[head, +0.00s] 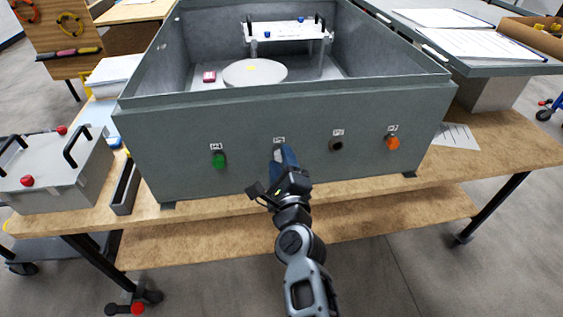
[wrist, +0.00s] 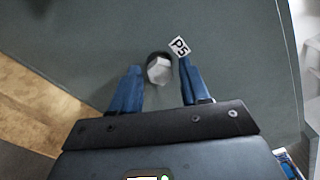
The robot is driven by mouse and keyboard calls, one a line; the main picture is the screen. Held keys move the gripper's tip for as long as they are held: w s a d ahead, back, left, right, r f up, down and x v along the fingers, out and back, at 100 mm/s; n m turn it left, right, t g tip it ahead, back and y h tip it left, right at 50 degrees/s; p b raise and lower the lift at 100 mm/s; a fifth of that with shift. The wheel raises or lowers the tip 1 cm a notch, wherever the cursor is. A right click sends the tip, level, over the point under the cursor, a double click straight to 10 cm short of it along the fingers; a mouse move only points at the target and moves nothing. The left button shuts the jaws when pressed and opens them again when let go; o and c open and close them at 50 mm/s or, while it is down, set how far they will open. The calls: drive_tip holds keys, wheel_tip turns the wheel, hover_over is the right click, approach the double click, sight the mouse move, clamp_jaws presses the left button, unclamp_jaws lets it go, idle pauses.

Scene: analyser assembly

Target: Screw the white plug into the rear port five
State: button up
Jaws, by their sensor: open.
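The white plug (wrist: 159,70) sits at the dark ring of the port labelled P5 (wrist: 180,46) on the grey case wall in the wrist view. I cannot tell how deep it is seated. My gripper (wrist: 158,66) is open, with one blue finger on each side of the plug and visible gaps to it. In the head view my gripper (head: 284,156) is at the front wall of the grey case (head: 180,125) and hides the plug and its port.
A green plug (head: 218,160) is left of my gripper. An empty dark port (head: 336,144) and an orange plug (head: 393,143) are to the right. The case stands on a wooden bench (head: 350,188). A grey box lid with handles (head: 50,170) is at left.

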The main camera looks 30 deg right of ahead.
drive_tip(key=n+p, duration=0.2)
drive_tip(key=shift+r+n, duration=0.3)
drive_tip(key=shift+n, duration=0.1)
drive_tip(key=shift+n+p, duration=0.65)
drive_tip(key=shift+n, duration=0.55)
drive_tip(key=n+p, duration=0.1)
drive_tip(key=n, duration=0.3)
drive_tip(key=shift+f, duration=0.2)
drive_tip(key=n, duration=0.4)
drive_tip(key=shift+f, duration=0.2)
drive_tip(key=n, duration=1.1)
drive_tip(key=shift+b, duration=0.4)
